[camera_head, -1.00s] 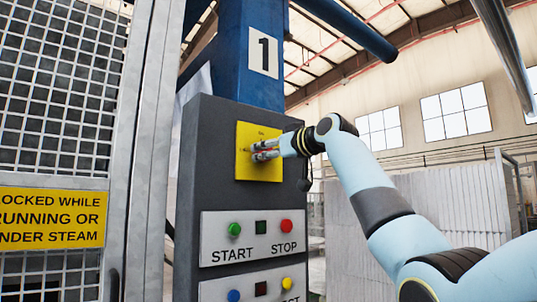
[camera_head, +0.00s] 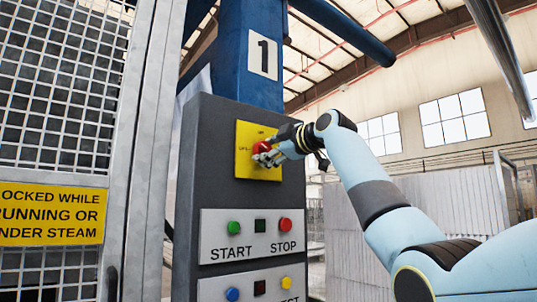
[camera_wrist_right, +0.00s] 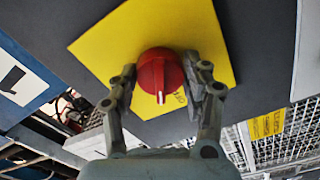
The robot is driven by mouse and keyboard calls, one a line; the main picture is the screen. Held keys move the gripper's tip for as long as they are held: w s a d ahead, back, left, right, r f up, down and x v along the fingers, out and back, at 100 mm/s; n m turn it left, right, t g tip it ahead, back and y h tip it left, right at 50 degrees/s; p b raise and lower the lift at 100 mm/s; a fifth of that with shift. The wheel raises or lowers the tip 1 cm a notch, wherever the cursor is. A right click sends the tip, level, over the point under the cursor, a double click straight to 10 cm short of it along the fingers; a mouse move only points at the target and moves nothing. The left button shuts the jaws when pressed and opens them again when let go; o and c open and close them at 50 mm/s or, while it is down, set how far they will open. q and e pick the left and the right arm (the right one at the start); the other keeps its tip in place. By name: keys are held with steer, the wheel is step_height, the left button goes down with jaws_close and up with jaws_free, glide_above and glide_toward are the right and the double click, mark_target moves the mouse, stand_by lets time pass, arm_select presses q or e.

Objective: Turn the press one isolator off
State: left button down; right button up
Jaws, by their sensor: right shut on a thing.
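The isolator is a red rotary knob (camera_head: 261,148) on a yellow plate (camera_head: 246,170), high on the dark grey panel under the number 1. In the right wrist view the red knob (camera_wrist_right: 158,70) has a white mark on its lower side, in that picture. My right gripper (camera_head: 266,157) is at the plate from the right. In the right wrist view its fingers (camera_wrist_right: 160,88) lie on both sides of the knob, shut on it. Small lettering on the plate reads OFF left of the knob; other lettering is too small to read surely. My left gripper is out of view.
Below the plate are a green START button (camera_head: 234,227) and a red STOP button (camera_head: 285,224). A lower row has a blue button (camera_head: 232,294) and a yellow button (camera_head: 286,284). A mesh guard (camera_head: 52,90) with a yellow warning sign (camera_head: 50,213) stands left.

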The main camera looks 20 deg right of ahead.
steer(key=n+b, duration=0.1)
steer(key=n, duration=0.4)
steer(key=shift+n, duration=0.4)
stand_by(0.3)
steer(key=o, duration=1.2)
steer(key=shift+c, duration=0.2)
steer(key=v, duration=1.2)
steer(key=shift+r, duration=0.1)
